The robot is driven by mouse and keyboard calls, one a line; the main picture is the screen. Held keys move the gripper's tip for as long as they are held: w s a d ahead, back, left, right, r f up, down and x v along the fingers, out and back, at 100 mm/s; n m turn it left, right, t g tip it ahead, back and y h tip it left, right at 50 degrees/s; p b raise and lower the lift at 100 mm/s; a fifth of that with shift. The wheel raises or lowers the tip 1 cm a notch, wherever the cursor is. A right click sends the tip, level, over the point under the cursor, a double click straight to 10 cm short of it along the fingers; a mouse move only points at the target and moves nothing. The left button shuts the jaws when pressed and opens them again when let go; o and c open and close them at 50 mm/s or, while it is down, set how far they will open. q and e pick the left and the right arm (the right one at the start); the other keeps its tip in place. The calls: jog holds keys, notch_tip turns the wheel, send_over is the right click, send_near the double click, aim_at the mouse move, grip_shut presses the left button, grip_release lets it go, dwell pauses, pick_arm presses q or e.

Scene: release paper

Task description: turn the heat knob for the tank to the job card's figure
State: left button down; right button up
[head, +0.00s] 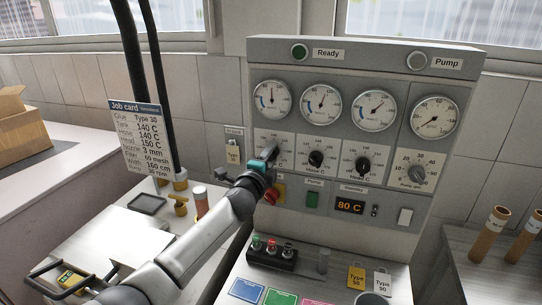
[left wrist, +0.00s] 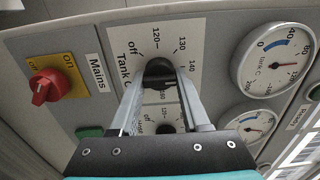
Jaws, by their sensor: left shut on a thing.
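The tank heat knob (left wrist: 160,72) is black, on a white dial plate (left wrist: 140,48) marked off, 120, 130, 140 and up to 160. My left gripper (left wrist: 160,90) is shut on it, one finger on each side. In the head view my left gripper (head: 268,160) covers most of this knob at the panel's left. The fingers hide part of the dial, and I cannot tell the knob's exact setting. The job card (head: 142,138) stands at the left and reads Tank 140 C, Hose 140 C, Head 150 C. My right gripper is not in view.
The hose knob (head: 316,159) and head knob (head: 362,166) sit right of the tank knob. The red mains switch (left wrist: 44,88) on yellow is close by. The tank gauge (head: 272,99) is above. The standby display (head: 349,207) reads 80 C.

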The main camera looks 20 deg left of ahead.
pick_arm(q)
jog(key=shift+c, duration=1.9)
grip_release()
jog(key=shift+s, duration=0.1)
jog(key=s, duration=1.5)
jog(key=shift+a, duration=0.25)
